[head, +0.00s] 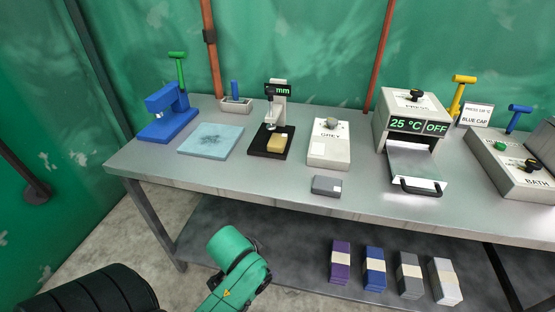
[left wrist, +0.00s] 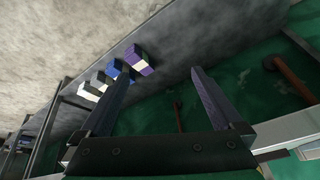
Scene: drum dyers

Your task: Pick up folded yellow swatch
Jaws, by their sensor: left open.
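A folded yellow swatch (head: 276,143) lies on the black base (head: 261,148) of a thickness gauge (head: 277,104) marked "mm" on the table. In the left wrist view my left gripper (left wrist: 163,77) is open, with nothing between its two fingers. In the head view my green left arm link shows low in front of the table, well below the swatch; the gripper's fingers cannot be made out there. The swatch cannot be made out in the left wrist view. My right gripper is not in view.
The grey table (head: 230,173) also holds a blue press (head: 167,115), light blue mat (head: 211,139), white GREY box (head: 329,145), grey swatch (head: 325,186), heat press (head: 410,125) and bath unit (head: 511,165). Several banded bundles, one purple (head: 340,262), lie on the lower shelf.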

